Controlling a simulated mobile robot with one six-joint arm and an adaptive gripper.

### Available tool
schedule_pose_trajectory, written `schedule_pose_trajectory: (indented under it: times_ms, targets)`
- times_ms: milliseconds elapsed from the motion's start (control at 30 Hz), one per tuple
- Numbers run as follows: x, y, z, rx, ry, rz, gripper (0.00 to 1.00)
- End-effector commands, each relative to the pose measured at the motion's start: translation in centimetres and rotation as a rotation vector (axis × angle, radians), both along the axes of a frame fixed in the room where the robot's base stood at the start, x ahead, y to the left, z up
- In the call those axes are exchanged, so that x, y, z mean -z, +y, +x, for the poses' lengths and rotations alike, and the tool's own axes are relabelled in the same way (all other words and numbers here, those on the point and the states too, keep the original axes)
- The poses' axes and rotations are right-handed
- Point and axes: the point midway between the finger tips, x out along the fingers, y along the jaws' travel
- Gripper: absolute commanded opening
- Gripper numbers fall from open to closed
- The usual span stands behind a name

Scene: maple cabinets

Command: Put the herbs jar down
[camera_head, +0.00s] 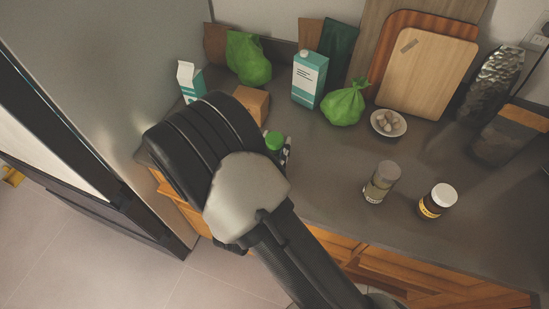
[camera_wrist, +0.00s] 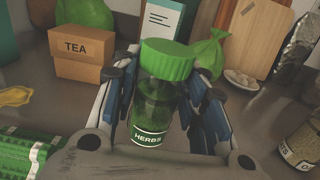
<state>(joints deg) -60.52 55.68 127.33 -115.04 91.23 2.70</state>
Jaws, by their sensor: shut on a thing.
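The herbs jar (camera_wrist: 153,105) is a green glass jar with a green ribbed lid and a label reading HERBS. It stands upright between the fingers of my gripper (camera_wrist: 165,100) in the wrist view, and the gripper is shut on it. In the head view only the jar's green lid (camera_head: 274,141) and a bit of the gripper (camera_head: 286,150) show past my arm. The jar is over the dark countertop (camera_head: 320,170); whether its base touches the counter cannot be told, as my arm and gripper hide it.
A TEA box (camera_wrist: 82,58) stands behind left. A green bag (camera_head: 343,104), carton (camera_head: 309,79) and bowl (camera_head: 388,124) are at the back. Two jars (camera_head: 382,182) (camera_head: 437,201) stand to the right. Bare counter lies between the gripper and these jars.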

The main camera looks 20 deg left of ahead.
Motion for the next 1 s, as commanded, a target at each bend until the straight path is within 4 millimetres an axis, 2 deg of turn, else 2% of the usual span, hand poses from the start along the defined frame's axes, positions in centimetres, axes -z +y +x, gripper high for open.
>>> schedule_pose_trajectory:
  times_ms: [333, 733, 767, 1000]
  targets:
    - [4.2, 0.0, 0.0, 0.000, -0.002, -0.001, 0.06]
    - [4.7, 0.0, 0.0, 0.000, -0.002, 0.001, 0.06]
    - [4.7, 0.0, 0.0, 0.000, -0.001, 0.000, 0.41]
    - [4.6, 0.0, 0.0, 0.000, 0.000, 0.001, 0.56]
